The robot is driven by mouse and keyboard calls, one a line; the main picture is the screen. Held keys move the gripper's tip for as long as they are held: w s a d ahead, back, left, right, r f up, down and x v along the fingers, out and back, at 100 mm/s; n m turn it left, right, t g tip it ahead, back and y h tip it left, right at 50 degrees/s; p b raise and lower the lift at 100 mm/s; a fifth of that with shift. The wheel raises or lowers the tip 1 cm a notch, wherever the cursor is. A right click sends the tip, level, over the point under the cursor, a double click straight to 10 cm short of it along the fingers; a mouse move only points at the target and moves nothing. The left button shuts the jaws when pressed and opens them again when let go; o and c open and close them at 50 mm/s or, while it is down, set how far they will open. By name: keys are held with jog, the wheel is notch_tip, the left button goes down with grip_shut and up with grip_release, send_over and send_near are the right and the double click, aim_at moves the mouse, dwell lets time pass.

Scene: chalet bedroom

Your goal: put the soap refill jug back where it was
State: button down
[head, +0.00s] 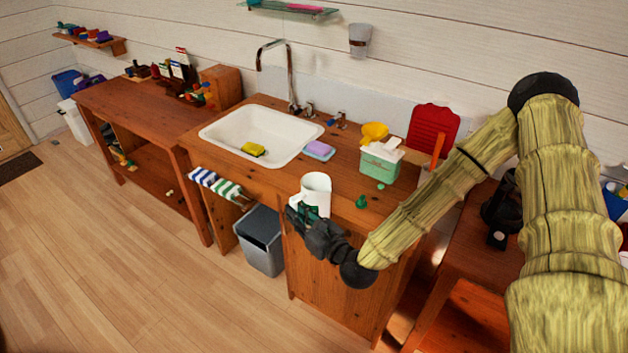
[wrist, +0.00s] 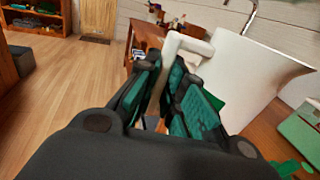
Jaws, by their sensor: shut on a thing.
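The soap refill jug is a white jug (head: 317,185) at the front edge of the wooden sink counter (head: 345,208). It looks upright, and its lower part is partly hidden by my gripper. In the wrist view the jug (wrist: 243,78) fills the upper right, with its squared handle (wrist: 186,43) towards me. My gripper (head: 308,212), black with green finger pads, comes in from the front. In the wrist view its fingers (wrist: 168,88) are closed around the handle. I cannot tell whether the jug's base touches the counter.
The white sink (head: 262,135) holds a yellow sponge (head: 253,149). A striped towel (head: 215,183) hangs in front, above a grey bin (head: 260,240). Floor at left is clear.

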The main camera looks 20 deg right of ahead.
aim_at(307, 194)
jog(key=shift+w+d+r+n+g+y+b, duration=0.2)
jog(key=shift+w+r+n+y+b, duration=0.1)
jog(key=shift+w+y+b, duration=0.25)
jog(key=shift+w+d+r+n+g+y+b, duration=0.15)
jog(key=shift+w+n+g+y+b, duration=0.15)
jog(key=shift+b, duration=0.3)
jog(key=w+d+r+n+y+b, duration=0.1)
jog(key=b, duration=0.1)
jog(key=shift+g+b, duration=0.3)
jog(key=d+b, duration=0.1)
jog(key=d+r+y+b, duration=0.1)
jog(key=shift+w+d+r+n+g+b, duration=0.1)
jog(key=shift+w+d+n+g+b, duration=0.05)
jog(key=shift+w+n+g+b, duration=0.2)
jog(key=shift+w+d+r+y+b, duration=0.15)
jog(key=shift+d+r+b, duration=0.15)
jog(key=shift+d, duration=0.15)
jog(key=shift+w+d+r+y+b, duration=0.1)
jog(key=shift+d+r+b, duration=0.15)
jog(key=shift+d, duration=0.2)
jog(key=w+f+p, duration=0.1)
jog(key=w, duration=0.4)
jog(key=w+d+f+p, duration=0.1)
jog(key=w+f+p, duration=0.1)
jog(key=w, duration=0.3)
jog(key=w+d+f+p, duration=0.1)
jog(key=w, duration=0.4)
jog(key=shift+w+f, duration=0.25)
jog(key=shift+w, duration=0.15)
jog(key=shift+f, duration=0.2)
